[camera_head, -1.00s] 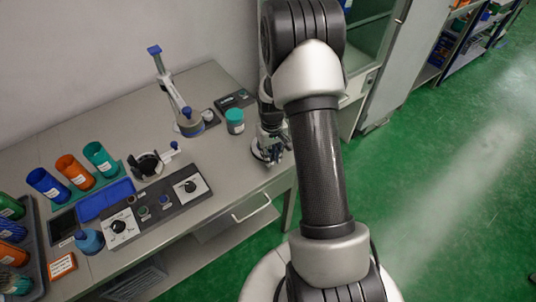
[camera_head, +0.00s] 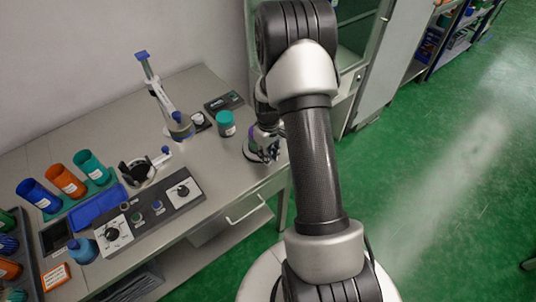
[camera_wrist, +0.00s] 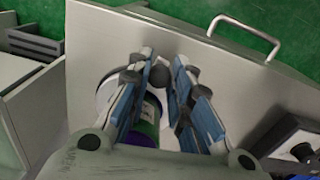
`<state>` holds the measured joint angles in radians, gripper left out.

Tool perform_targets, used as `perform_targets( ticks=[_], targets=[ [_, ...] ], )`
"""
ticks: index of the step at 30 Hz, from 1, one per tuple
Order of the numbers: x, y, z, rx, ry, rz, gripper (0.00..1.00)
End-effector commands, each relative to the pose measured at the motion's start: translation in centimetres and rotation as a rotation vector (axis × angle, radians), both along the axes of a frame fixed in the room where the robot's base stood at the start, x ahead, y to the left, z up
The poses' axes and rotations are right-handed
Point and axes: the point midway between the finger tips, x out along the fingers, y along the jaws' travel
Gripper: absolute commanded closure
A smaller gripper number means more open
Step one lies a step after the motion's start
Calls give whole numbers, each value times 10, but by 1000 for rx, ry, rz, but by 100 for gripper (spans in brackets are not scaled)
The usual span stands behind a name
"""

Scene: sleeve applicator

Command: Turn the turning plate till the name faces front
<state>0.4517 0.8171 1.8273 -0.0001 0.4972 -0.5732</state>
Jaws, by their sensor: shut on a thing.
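The turning plate is a white disc (camera_wrist: 104,92) near the front edge of the bench; its rim also shows in the head view (camera_head: 247,152). A purple and green container (camera_wrist: 146,122) stands on it, partly hidden behind my left finger. Its name cannot be read from here. My gripper (camera_wrist: 160,72) has its blue-sided fingers closed around a small dark round knob (camera_wrist: 160,76) at the plate's side. In the head view my gripper (camera_head: 268,156) is low over the plate and hides part of it.
A teal-lidded jar (camera_head: 226,124) stands left of the plate. A lever press (camera_head: 162,97) stands behind it. A control panel (camera_head: 150,213) with dials and a round fixture (camera_head: 137,172) lie further left. A drawer handle (camera_wrist: 245,36) sticks out at the bench front.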

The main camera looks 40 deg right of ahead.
Motion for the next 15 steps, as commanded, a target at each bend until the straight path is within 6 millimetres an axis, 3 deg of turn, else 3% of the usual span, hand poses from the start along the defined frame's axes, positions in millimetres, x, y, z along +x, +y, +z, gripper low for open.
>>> perform_targets(
  ticks=[9, 10, 15],
  targets=[
    [0, 0, 0, 0, 0, 0, 100],
    [0, 0, 0, 0, 0, -1, 78],
    [0, 0, 0, 0, 0, -1, 67]
  ],
)
